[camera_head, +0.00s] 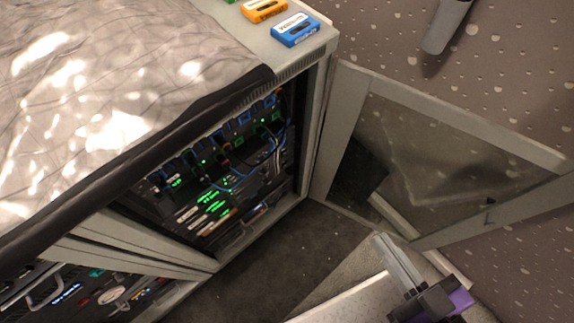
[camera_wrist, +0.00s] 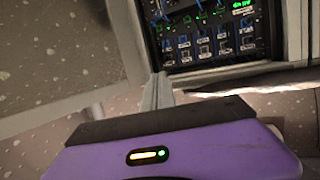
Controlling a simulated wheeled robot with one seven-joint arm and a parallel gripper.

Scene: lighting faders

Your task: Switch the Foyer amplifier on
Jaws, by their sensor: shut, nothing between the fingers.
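The equipment rack (camera_head: 318,100) stands with its glass door (camera_head: 345,120) swung open to the right. Inside are rack units (camera_head: 215,185) with green lights, blue cables and small labels. I cannot read the labels, so I cannot tell which unit is the Foyer amplifier. My gripper (camera_head: 384,243) is in front of the open door, low and to the right of the rack opening, apart from the units. In the wrist view my gripper (camera_wrist: 158,82) is shut and empty, its fingertips below the rack units (camera_wrist: 210,35), which show several sockets and green lit text.
A grey cloth (camera_head: 110,80) drapes over the rack top. An orange cassette (camera_head: 263,10) and a blue cassette (camera_head: 295,29) lie on the top's corner. A second rack bay (camera_head: 70,290) with lit equipment is at lower left. Dark carpet (camera_head: 270,270) lies clear before the opening.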

